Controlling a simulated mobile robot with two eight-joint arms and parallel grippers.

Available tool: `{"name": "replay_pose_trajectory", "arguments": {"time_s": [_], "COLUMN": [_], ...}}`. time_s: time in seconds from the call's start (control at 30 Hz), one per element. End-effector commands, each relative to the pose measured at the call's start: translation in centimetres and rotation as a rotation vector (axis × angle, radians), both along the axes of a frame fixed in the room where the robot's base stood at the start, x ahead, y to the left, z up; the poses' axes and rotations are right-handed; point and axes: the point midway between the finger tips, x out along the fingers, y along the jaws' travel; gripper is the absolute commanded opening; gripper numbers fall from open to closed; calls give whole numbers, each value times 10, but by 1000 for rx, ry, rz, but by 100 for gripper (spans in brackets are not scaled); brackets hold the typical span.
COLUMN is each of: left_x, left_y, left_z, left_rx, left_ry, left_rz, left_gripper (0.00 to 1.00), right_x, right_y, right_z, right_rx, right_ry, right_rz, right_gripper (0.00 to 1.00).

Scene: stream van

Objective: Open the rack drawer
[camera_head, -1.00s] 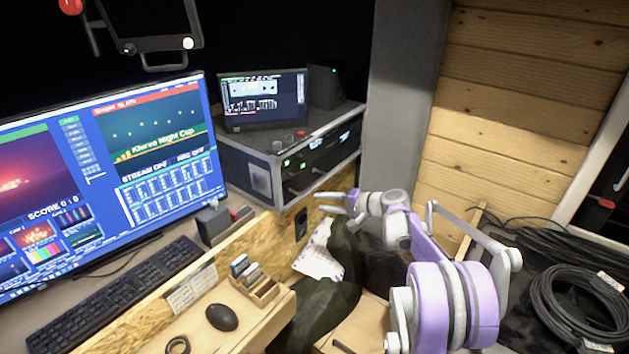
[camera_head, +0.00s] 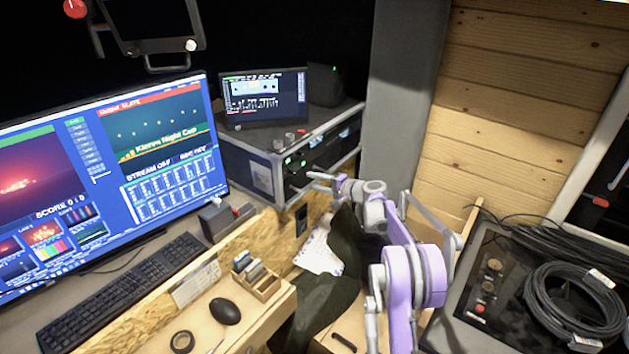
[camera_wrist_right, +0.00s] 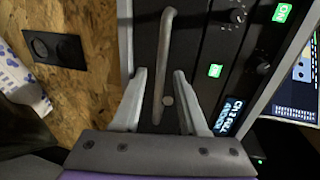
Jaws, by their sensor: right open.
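The rack (camera_head: 245,172) is a dark case with metal edges at the back of the desk, with lit units in its front. In the right wrist view the dark drawer front (camera_wrist_right: 187,62) carries a long grey bar handle (camera_wrist_right: 166,55). My right gripper (camera_head: 311,181) is at the lower part of the rack front. In the right wrist view my right gripper (camera_wrist_right: 160,88) is open, with one finger on each side of the handle; I cannot tell whether either finger touches it. The drawer looks shut. My left gripper is not in view.
A small monitor (camera_head: 263,98) stands on the rack. The desk holds a large monitor (camera_head: 160,150), a keyboard (camera_head: 125,290), a mouse (camera_head: 225,311) and a wooden card holder (camera_head: 266,286). Coiled cable (camera_head: 575,310) lies on a dark case at right. A dark cloth (camera_head: 325,298) hangs below the rack.

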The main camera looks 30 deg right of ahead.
Motion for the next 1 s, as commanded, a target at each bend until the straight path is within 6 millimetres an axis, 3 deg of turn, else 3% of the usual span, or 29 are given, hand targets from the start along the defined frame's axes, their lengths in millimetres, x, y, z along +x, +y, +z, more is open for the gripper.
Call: {"name": "replay_pose_trajectory", "arguments": {"time_s": [0.33, 0.57, 1.0], "left_x": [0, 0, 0], "left_y": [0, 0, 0], "left_z": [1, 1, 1], "left_rx": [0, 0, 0], "left_ry": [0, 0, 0], "left_rz": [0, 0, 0], "left_gripper": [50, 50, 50], "right_x": [4, 4, 4], "right_y": [2, 2, 2], "right_z": [-1, -1, -1], "right_rx": [0, 0, -1], "right_ry": [1, 1, 1], "right_rz": [0, 0, 0], "right_gripper": [42, 1, 0]}}
